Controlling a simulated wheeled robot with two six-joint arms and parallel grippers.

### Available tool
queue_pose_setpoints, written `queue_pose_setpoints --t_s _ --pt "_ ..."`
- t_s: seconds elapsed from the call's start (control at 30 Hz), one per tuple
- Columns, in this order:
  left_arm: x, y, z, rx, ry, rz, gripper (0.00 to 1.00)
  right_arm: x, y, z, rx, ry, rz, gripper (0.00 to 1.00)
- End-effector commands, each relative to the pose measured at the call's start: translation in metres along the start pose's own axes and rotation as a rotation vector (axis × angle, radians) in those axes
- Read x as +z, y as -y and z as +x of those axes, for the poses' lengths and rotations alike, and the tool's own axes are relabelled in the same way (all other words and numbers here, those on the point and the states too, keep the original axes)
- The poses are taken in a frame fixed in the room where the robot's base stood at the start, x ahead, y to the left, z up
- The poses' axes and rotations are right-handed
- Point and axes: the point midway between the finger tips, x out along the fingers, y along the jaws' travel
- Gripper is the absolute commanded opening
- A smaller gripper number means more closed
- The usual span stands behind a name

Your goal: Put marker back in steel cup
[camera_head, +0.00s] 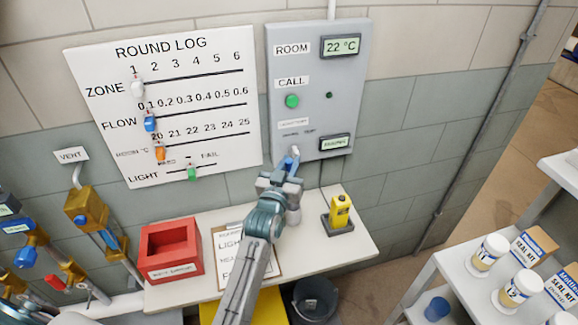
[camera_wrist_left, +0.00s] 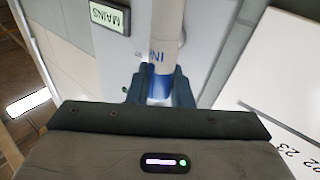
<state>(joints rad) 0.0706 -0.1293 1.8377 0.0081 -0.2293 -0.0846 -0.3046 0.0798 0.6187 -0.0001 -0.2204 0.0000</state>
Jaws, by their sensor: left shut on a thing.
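My left gripper (camera_head: 289,163) is in front of the lower part of the grey wall panel, above the table. It is shut on the marker, a pale cylinder with a blue part and blue lettering. The marker (camera_wrist_left: 168,35) stands out beyond the fingers in the left wrist view, and its pale end (camera_head: 295,151) shows in the head view. My left gripper also shows in the left wrist view (camera_wrist_left: 160,88). My right gripper is not in view.
The grey panel (camera_head: 314,60) and the round log board (camera_head: 215,130) are on the wall. A red box (camera_head: 171,272), a clipboard (camera_head: 270,284) and a yellow device (camera_head: 339,215) are on the table (camera_head: 350,250). A shelf with jars (camera_head: 488,256) stands at right.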

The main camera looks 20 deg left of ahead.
Motion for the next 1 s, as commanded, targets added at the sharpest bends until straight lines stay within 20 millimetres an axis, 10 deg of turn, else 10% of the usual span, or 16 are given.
queue_pose_setpoints --t_s 1.0 --pt "0.083 0.004 -0.009 0.0 0.001 0.0 0.0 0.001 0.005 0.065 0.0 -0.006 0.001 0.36"
